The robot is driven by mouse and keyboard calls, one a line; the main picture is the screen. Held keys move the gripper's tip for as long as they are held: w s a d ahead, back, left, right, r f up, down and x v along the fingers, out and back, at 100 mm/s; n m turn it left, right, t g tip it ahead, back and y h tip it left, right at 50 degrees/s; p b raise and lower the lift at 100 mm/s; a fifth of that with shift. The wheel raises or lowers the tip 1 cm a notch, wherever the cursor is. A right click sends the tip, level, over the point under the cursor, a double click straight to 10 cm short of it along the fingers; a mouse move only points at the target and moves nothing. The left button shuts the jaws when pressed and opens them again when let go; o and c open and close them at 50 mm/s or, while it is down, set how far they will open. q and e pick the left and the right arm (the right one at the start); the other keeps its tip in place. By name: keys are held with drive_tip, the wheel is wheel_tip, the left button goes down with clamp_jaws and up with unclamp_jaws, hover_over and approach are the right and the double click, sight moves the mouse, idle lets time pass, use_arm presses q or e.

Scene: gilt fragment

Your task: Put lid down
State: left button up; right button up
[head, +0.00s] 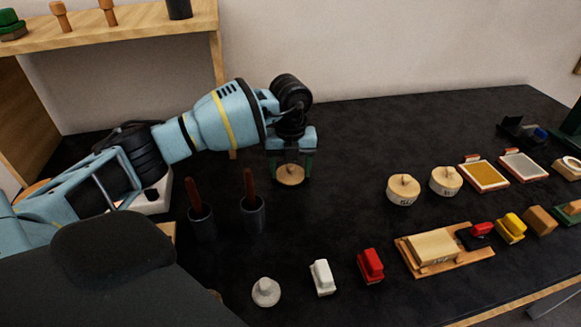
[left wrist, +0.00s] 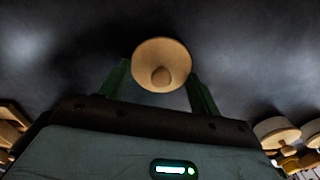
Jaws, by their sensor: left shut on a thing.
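My left gripper (head: 290,170) points down over the black table at the back middle. It is shut on a small round wooden lid (head: 290,179) with a knob on top. In the left wrist view the lid (left wrist: 150,50) is a pale disc with its knob between the two green fingers. The lid is low and close to the table top; I cannot tell whether it touches. Two round pale wooden pots with knobbed tops, one left (head: 403,190) and one right (head: 445,181), stand to the right. My right gripper is not in view.
Two dark cups (head: 253,215) with brown sticks stand in front of the left gripper. A wooden block on a tray (head: 405,256), red, white and yellow stamps line the front. Framed pads (head: 483,177) lie at right. The table between the lid and the pots is clear.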

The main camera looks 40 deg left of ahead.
sight(290, 167)
use_arm(q)
drive_tip(key=shift+f, duration=0.2)
drive_tip(key=o, duration=1)
drive_tip(key=shift+c, duration=0.2)
drive_tip(key=shift+r, duration=0.2)
wheel_tip(290, 167, up, 12)
